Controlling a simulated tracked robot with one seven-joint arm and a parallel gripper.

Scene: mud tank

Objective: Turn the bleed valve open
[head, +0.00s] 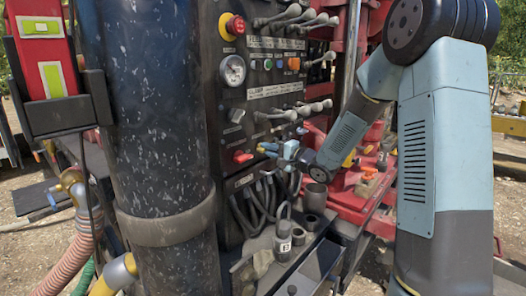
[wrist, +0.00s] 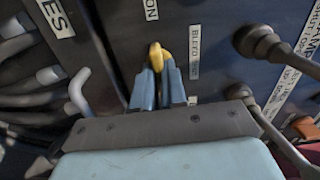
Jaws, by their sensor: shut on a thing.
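The bleed valve has a small yellow handle (wrist: 155,54) on the dark control panel. A white label reading "BLEED" (wrist: 194,55) is beside it in the wrist view. My gripper (wrist: 158,72) is shut on the yellow handle, with its blue fingers on either side of it. In the head view my gripper (head: 272,150) reaches the panel's lower right part from the right. The handle is mostly hidden there by the fingers. The valve's body behind the handle is hidden, and I cannot tell its exact angle.
A red knob (head: 242,157) is left of my gripper. Grey levers (head: 283,113) stick out above it, and a gauge (head: 232,70) is higher up. Black hoses (head: 258,200) hang below. A thick black column (head: 155,120) stands at the left.

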